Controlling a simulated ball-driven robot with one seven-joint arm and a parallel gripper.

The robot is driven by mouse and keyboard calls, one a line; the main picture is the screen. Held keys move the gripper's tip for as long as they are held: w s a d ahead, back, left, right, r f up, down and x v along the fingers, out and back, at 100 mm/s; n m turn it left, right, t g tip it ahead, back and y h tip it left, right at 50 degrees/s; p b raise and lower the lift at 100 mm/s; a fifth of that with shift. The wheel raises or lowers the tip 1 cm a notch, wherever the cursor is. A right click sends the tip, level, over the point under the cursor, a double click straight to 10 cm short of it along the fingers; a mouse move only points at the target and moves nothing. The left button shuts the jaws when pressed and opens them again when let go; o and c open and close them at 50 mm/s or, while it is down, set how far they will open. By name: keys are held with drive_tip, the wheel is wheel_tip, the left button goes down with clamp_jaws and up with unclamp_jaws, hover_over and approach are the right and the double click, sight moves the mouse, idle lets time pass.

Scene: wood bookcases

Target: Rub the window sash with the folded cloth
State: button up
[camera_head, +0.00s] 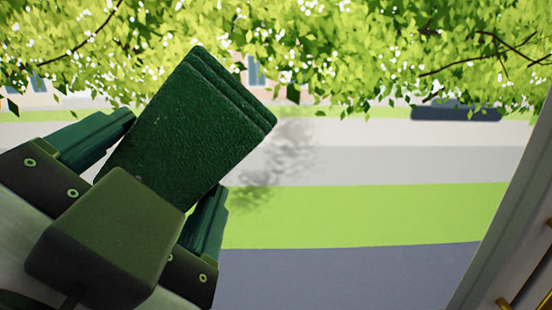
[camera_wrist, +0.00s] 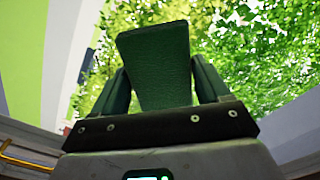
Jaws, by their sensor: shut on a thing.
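The folded cloth (camera_head: 190,125) is dark green, with several stacked layers showing along its upper right edge. My gripper (camera_head: 160,170) is shut on it, with one green finger on each side, and holds it tilted in the left half of the head view. The wrist view also shows the cloth (camera_wrist: 155,65) between the fingers of my gripper (camera_wrist: 160,85). A pale frame (camera_head: 505,225), likely part of the window sash, slants up the right edge of the head view. The cloth is well apart from it in that view. Contact with any other part of the sash cannot be told.
Brass-coloured fittings (camera_head: 535,300) sit on the frame at the lower right, and a brass-coloured bar (camera_wrist: 25,162) shows at the wrist view's lower left. Leafy tree branches (camera_head: 400,50), grass (camera_head: 350,215) and a road lie outside. A dark car (camera_head: 455,112) is far off.

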drive_tip(key=a+b, duration=0.1)
drive_tip(key=a, duration=0.7)
drive_tip(key=shift+b, duration=0.3)
idle(0.3)
drive_tip(key=shift+s, duration=0.1)
drive_tip(key=shift+s+d, duration=0.15)
drive_tip(key=shift+s, duration=1.3)
drive_tip(key=shift+s+d, duration=0.1)
drive_tip(key=shift+s, duration=1.35)
drive_tip(key=s, duration=0.3)
drive_tip(key=shift+d, duration=0.1)
drive_tip(key=shift+w, duration=0.15)
